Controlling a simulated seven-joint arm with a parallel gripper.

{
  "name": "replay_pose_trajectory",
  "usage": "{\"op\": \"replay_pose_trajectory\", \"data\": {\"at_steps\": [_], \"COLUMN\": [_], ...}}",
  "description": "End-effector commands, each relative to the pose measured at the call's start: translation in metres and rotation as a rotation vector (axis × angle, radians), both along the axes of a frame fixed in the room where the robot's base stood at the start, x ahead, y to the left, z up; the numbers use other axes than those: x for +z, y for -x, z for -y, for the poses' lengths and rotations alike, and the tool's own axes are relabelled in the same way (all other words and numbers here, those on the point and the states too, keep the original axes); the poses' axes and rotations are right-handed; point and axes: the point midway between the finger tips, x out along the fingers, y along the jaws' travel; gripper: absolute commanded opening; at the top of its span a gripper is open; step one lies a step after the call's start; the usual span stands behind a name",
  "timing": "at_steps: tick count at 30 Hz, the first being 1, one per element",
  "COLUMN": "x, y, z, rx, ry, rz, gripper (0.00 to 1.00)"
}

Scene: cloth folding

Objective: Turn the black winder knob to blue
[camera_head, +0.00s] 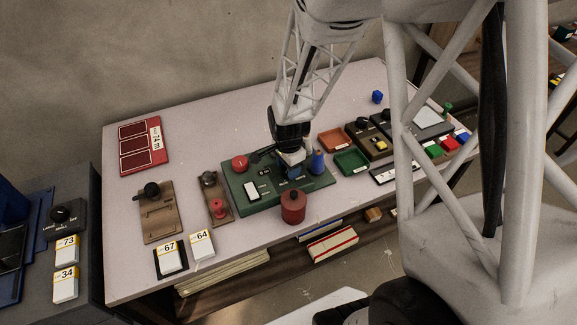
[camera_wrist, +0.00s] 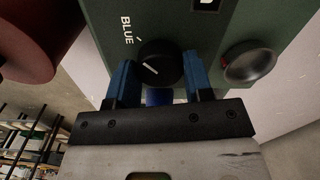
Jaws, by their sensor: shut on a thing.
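The black winder knob (camera_wrist: 163,62) sits on a dark green panel (camera_wrist: 205,32) in the wrist view. Its white pointer line aims left and slightly up in that picture. The word BLUE is printed on the panel above and left of the knob, and the line is not clearly aimed at it. My gripper (camera_wrist: 158,68) has its blue fingers on both sides of the knob and is shut on it. In the head view my gripper (camera_head: 291,165) is down at the green panel (camera_head: 236,189) and hides the knob.
A silver knob (camera_wrist: 250,62) is right of my fingers in the wrist view. In the head view, a red canister (camera_head: 293,208) stands in front of the panel, a blue cone (camera_head: 317,162) at its right and a red knob (camera_head: 240,162) at its back left. Trays (camera_head: 352,161) lie right.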

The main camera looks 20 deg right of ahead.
Motion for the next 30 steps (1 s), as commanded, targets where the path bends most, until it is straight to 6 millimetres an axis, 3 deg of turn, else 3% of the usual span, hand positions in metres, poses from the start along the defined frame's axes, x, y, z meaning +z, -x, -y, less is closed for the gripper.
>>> {"op": "replay_pose_trajectory", "data": {"at_steps": [1,2,6,20,30], "x": [0.001,0.001,0.001,0.007,0.044], "y": [-0.001,-0.001,-0.001,-0.001,-0.001], "z": [0.000,0.000,0.000,0.000,0.000], "rx": [0.000,0.000,0.000,0.001,0.001], "ry": [0.000,0.000,0.000,0.001,0.000], "rz": [0.002,0.002,0.001,0.002,0.003], "gripper": [0.23,0.52,0.73,0.73,0.73]}}
